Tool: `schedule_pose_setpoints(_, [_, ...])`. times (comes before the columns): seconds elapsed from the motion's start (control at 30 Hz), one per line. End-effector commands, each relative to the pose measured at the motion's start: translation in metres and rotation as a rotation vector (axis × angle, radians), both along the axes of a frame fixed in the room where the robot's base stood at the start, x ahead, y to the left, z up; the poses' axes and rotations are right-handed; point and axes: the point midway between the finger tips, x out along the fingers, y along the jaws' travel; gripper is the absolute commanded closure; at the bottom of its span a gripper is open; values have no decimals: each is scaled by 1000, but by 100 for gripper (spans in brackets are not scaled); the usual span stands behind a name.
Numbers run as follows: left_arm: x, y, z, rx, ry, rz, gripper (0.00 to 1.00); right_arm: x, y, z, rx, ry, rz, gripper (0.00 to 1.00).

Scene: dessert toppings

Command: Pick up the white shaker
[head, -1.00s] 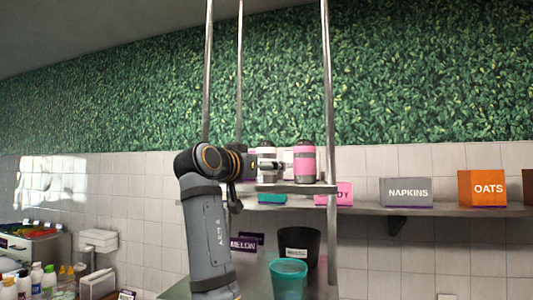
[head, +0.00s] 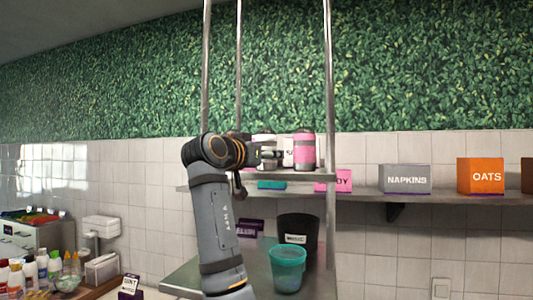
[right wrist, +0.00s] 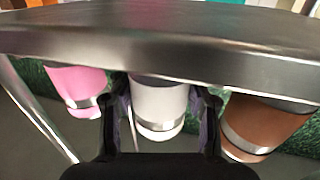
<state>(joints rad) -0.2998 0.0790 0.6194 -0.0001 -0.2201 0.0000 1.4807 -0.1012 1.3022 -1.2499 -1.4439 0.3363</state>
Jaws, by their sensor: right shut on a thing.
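The white shaker (right wrist: 160,104) stands between the two fingers of my right gripper (right wrist: 162,92) in the right wrist view, which looks upside down. The fingers are shut on its sides. In the head view my right gripper (head: 273,154) is at the upper shelf of the metal rack, and only part of the white shaker (head: 265,139) shows behind it. I cannot tell whether the shaker still touches the shelf. My left gripper is out of view.
A pink shaker (head: 304,151) and a brown shaker (right wrist: 262,124) flank the white one closely. The upper shelf (right wrist: 200,35) and a rack post (head: 329,100) are close by. A black cup (head: 298,228) and a teal cup (head: 287,268) stand below.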

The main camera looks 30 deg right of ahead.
Motion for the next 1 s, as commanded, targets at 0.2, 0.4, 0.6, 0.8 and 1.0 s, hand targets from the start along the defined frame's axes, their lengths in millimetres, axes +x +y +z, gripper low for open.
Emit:
schedule_pose_setpoints(0.2, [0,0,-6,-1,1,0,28,0,0,6,0,-2,0,86])
schedule_pose_setpoints(0.4, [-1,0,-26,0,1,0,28,-10,4,39,0,-9,1,86])
schedule_pose_setpoints(0.6, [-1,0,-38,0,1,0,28,-51,19,92,-1,-6,1,86])
schedule_pose_setpoints(0.8, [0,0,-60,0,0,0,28,-100,39,112,-1,-5,1,86])
schedule_pose_setpoints(1.0, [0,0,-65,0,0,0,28,-125,49,126,0,0,1,86])
